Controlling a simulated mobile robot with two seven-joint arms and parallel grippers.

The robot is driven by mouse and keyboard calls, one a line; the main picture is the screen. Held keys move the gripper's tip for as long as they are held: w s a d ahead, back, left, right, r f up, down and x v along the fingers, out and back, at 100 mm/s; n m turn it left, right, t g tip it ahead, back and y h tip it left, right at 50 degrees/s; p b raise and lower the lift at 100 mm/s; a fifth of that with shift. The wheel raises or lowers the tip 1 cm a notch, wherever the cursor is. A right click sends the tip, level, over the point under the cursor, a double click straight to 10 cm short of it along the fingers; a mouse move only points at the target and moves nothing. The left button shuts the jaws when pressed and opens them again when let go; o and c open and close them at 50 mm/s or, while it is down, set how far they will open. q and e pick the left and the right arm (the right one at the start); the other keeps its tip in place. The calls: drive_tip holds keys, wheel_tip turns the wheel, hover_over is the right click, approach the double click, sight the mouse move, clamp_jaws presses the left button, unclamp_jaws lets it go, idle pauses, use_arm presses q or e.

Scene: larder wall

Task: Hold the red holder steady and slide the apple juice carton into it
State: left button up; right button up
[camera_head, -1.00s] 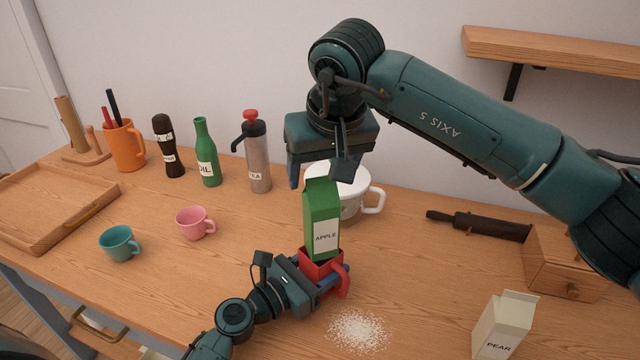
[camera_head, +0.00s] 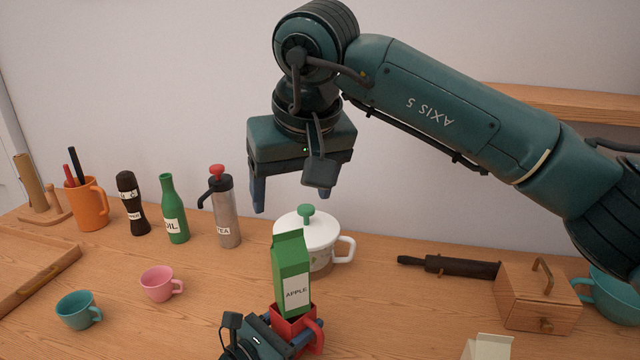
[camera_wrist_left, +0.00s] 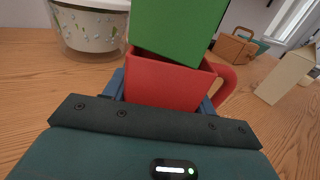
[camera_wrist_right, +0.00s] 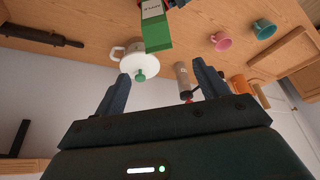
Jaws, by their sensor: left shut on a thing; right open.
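The green apple juice carton (camera_head: 291,275) stands in the red holder (camera_head: 305,331), its lower end inside and most of it above the rim. In the left wrist view, the carton (camera_wrist_left: 178,30) rises from the open top of the holder (camera_wrist_left: 165,82). My left gripper (camera_head: 297,340) is shut on the holder, with blue fingers at its two sides. My right gripper (camera_head: 285,185) is open and empty, above the carton and apart from it. In the right wrist view, the carton (camera_wrist_right: 156,28) lies beyond the open fingers (camera_wrist_right: 160,85).
A white pot (camera_head: 312,235) with a green knob stands just behind the carton. A pear carton (camera_head: 487,349) is at the front right. A wooden box (camera_head: 538,297) and a dark rolling pin (camera_head: 448,266) are at right. Cups (camera_head: 158,284) and bottles stand at left.

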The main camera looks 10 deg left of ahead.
drive_tip(key=s+a+f+g+y, duration=0.6)
drive_tip(key=s+a+y, duration=0.1)
drive_tip(key=s+a, duration=0.1)
drive_tip(key=s+a+r+m+g+y, duration=0.15)
drive_tip(key=s+r+m+y, duration=0.3)
drive_tip(key=y, duration=0.45)
drive_tip(key=w+d+m+t+y, duration=0.25)
drive_tip(key=m+t, duration=0.25)
drive_tip(key=m, duration=0.3)
drive_tip(key=m+t+h, duration=1.1)
drive_tip(key=m+t, duration=0.3)
drive_tip(key=m, duration=1)
approach(296, 277)
drive_tip(key=shift+n+g, duration=0.25)
drive_tip(key=x, duration=0.7)
drive_tip(key=shift+a+r, duration=0.15)
drive_tip(key=shift+a, duration=0.2)
drive_tip(key=shift+d+x, duration=0.15)
drive_tip(key=shift+x, duration=1.2)
drive_tip(key=shift+d+x, duration=0.15)
drive_tip(key=shift+x, duration=1.15)
